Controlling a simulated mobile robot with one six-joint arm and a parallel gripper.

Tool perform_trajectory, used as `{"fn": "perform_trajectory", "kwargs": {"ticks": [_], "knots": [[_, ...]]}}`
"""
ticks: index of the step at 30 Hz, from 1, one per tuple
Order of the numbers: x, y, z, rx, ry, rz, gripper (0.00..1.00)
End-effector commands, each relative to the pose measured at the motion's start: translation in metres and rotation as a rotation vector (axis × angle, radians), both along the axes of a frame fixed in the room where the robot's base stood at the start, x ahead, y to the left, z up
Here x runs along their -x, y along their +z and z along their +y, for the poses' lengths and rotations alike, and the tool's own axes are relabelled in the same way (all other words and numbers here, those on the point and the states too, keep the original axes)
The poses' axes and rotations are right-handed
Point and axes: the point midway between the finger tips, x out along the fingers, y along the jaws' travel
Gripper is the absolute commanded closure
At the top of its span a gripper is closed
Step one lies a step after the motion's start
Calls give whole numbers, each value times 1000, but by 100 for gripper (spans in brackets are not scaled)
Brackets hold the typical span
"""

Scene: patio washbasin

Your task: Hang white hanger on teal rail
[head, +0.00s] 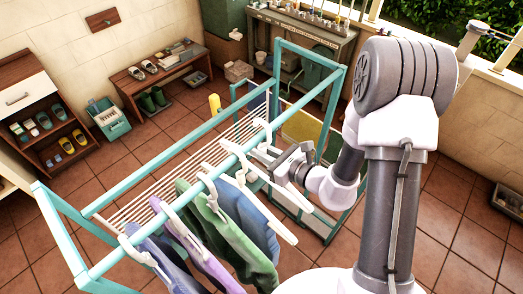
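The teal rail (165,210) runs along the top of a teal drying rack, from the lower left to the upper right. A bare white hanger (261,127) is at the rail's right part, with its upper end at the height of the rail. My gripper (262,153) is beside the rail, with its fingers closed around this hanger's upper part. Whether its hook rests on the rail or is just above it, I cannot tell. Other white hangers (279,227) with clothes hang to the left. The fingers hide part of the held hanger.
Purple, green and blue-grey garments (232,235) hang close together on the rail's left half. A rack of thin bars (180,185) lies behind the rail. A wooden bench (155,75), a shoe shelf (45,120) and a sink table (300,30) stand along the walls.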

Motion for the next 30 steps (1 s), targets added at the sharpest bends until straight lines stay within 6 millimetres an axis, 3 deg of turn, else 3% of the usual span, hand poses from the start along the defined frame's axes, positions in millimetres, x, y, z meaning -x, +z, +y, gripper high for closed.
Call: {"fn": "perform_trajectory", "kwargs": {"ticks": [16,24,25,27,29,30], "knots": [[0,-26,0,0,0,0,100],[0,-26,0,0,0,0,100],[0,-26,0,0,0,0,84],[0,-26,0,0,0,0,70],[0,-26,0,0,0,0,60],[0,-26,0,0,0,0,60]]}}
